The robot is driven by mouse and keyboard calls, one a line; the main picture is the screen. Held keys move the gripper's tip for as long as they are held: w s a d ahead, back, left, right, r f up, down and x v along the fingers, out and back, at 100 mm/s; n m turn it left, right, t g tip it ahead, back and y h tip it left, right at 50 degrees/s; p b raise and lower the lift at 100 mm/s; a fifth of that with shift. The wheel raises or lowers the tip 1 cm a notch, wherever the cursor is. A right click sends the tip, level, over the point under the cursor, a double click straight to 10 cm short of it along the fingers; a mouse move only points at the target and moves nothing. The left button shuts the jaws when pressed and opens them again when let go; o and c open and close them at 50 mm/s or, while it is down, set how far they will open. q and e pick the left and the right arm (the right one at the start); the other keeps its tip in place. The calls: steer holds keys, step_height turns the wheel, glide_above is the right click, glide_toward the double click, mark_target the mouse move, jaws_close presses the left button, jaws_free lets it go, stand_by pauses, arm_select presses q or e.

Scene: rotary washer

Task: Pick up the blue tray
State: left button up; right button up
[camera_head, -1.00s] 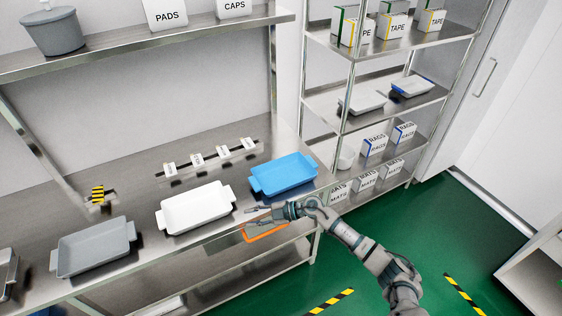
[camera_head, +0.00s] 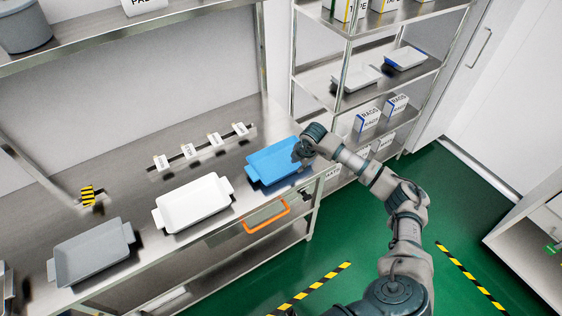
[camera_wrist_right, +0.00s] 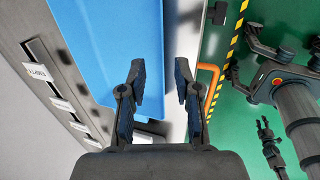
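The blue tray (camera_head: 272,163) lies flat on the steel workbench, at its right end. My right gripper (camera_head: 300,152) is at the tray's right end in the head view, partly covering it. Contact cannot be judged. What looks like my left gripper (camera_wrist_right: 266,135) is small and low in the right wrist view; its opening is unclear. It is absent from the head view.
A white tray (camera_head: 195,202) and a grey tray (camera_head: 92,250) stand left of the blue one on the bench. Small label cards (camera_head: 198,147) stand behind. An orange handle (camera_head: 266,216) juts from the bench front. A steel shelf rack (camera_head: 345,100) stands close on the right.

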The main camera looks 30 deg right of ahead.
steer(key=shift+w+a+f, duration=0.1)
steer(key=shift+w+f, duration=0.05)
steer(key=shift+f, duration=0.5)
steer(key=p+x, duration=0.1)
steer(key=x, duration=0.4)
steer(key=shift+f, duration=0.15)
jaws_close()
